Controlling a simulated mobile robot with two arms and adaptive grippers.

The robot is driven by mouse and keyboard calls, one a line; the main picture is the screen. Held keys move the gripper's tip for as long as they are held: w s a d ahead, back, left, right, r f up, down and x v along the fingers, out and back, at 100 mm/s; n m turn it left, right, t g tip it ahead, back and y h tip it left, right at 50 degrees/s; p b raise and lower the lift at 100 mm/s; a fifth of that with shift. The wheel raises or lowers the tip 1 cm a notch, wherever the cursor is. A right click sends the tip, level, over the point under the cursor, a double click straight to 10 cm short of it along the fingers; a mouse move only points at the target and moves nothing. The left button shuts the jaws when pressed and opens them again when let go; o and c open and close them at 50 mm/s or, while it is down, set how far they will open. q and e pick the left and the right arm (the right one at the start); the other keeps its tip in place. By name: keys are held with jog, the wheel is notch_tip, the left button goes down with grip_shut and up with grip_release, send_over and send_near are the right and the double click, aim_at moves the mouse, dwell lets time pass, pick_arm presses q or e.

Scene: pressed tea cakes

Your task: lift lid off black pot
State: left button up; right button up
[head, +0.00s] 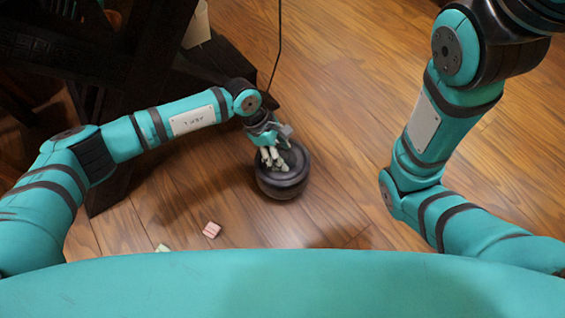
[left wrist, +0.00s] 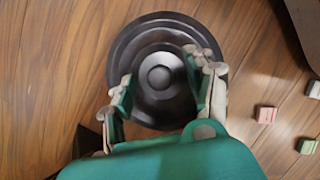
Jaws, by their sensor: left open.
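The round black pot (head: 283,187) stands on the wooden floor, a little right of centre in the head view. In the left wrist view its dark round lid (left wrist: 150,45) is on it, with a round knob (left wrist: 158,76) in the middle. My left gripper (head: 272,157) is over the lid from above. In the left wrist view the left gripper (left wrist: 158,68) is open, its fingers apart on either side of the knob. I cannot tell whether the fingertips touch the lid. My right arm shows at the right of the head view, but its gripper is out of view.
A pink block (head: 211,229) and a pale green block (head: 162,247) lie on the floor left of the pot. A whitish block (left wrist: 314,90) also shows in the left wrist view. Dark furniture (head: 130,60) stands at the upper left. The floor right of the pot is clear.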

pick_arm(q)
jog(key=shift+r, duration=0.1)
grip_shut()
dwell(0.3)
